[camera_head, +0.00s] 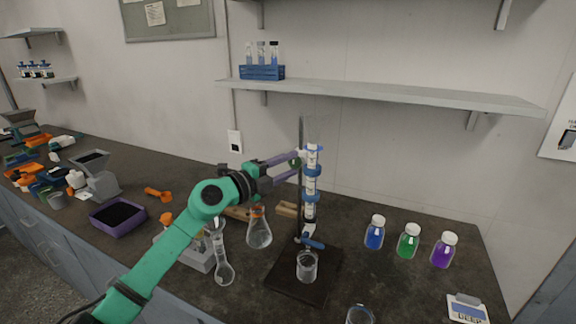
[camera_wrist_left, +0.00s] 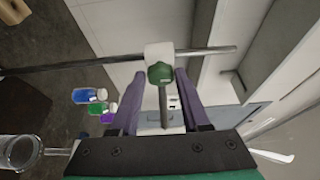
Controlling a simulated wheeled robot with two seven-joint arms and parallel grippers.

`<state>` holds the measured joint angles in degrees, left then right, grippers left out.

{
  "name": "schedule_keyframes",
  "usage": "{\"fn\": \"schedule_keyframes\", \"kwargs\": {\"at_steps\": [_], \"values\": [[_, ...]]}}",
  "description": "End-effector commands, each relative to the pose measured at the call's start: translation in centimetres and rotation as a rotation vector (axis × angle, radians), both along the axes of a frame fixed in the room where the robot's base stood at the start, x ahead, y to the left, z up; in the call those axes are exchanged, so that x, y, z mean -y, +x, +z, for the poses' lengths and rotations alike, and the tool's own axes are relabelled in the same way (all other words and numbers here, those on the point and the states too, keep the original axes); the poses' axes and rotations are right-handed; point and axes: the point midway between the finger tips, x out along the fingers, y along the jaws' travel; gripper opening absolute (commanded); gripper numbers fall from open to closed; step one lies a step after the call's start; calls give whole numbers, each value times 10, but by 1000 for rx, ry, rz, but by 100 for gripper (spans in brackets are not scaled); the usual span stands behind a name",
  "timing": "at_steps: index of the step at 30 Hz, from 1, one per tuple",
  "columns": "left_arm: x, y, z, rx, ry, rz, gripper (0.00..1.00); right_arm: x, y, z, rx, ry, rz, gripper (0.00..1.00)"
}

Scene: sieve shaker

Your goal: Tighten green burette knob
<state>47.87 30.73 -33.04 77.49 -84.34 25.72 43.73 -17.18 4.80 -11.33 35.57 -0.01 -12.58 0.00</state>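The green burette knob (camera_head: 295,162) is near the top of the burette stand, beside the upright rod (camera_head: 301,135). In the left wrist view the green knob (camera_wrist_left: 160,73) sits on a white clamp block (camera_wrist_left: 159,53) with a thin metal stem toward the camera. My left gripper (camera_head: 293,165) has two purple fingers, one on each side of the knob. In the wrist view my left gripper (camera_wrist_left: 160,85) is open, with gaps between fingers and knob. The burette (camera_head: 311,190) stands upright with blue clips. My right gripper is not in view.
A glass beaker (camera_head: 307,266) stands on the dark stand base (camera_head: 285,283). Blue (camera_head: 375,233), green (camera_head: 408,241) and purple (camera_head: 444,252) bottles stand to the right. A wall shelf (camera_head: 380,94) runs above.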

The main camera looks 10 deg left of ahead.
Motion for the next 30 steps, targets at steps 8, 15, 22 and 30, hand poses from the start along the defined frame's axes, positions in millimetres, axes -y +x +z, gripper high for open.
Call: {"fn": "schedule_keyframes", "kwargs": {"at_steps": [8,15,22,30], "values": [[0,0,3,4,17,1,0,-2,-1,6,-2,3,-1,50],[0,0,16,76,247,0,0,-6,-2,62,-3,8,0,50],[0,-1,10,142,446,0,0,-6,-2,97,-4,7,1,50],[1,-1,3,154,474,0,0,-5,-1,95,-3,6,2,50]]}}
